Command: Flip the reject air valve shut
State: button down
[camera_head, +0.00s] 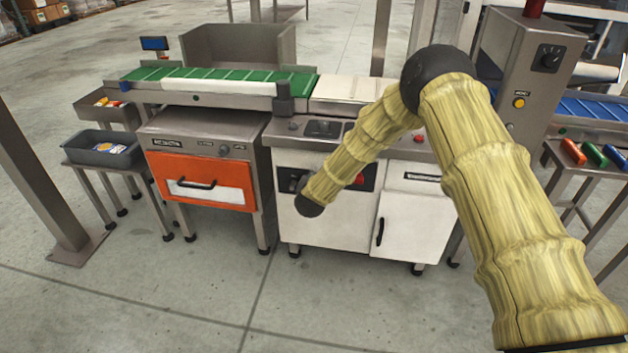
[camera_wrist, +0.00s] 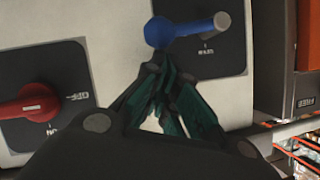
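The air valve with a blue lever handle (camera_wrist: 185,30) sits on a black plate (camera_wrist: 225,58) on the white cabinet front in the wrist view. The handle lies roughly crosswise in that view, with a pale metal round end at its right. My gripper (camera_wrist: 165,72) has its dark fingers with green pads drawn together, tips just below the handle's left part. Nothing shows between the tips; I cannot tell whether they touch the handle. In the head view my arm covers the gripper and most of the valve on the white cabinet (camera_head: 335,225).
A red rotary switch (camera_wrist: 35,100) on a black plate is left of the fingers in the wrist view. In the head view an orange-fronted drawer (camera_head: 200,182) stands left of the cabinet, and a conveyor with a green belt (camera_head: 215,78) runs above. The floor in front is clear.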

dwell(0.4)
jog(key=shift+d+r+p, duration=0.1)
jog(key=shift+r+p, duration=0.2)
jog(key=r, duration=0.1)
jog(key=d+r+p, duration=0.1)
jog(key=r+p, duration=0.1)
jog(key=shift+w+d, duration=0.15)
jog(key=shift+d, duration=0.15)
send_near(316, 168)
jog(key=v, duration=0.4)
jog(key=shift+d+f+p, duration=0.2)
jog(key=shift+d+p, duration=0.2)
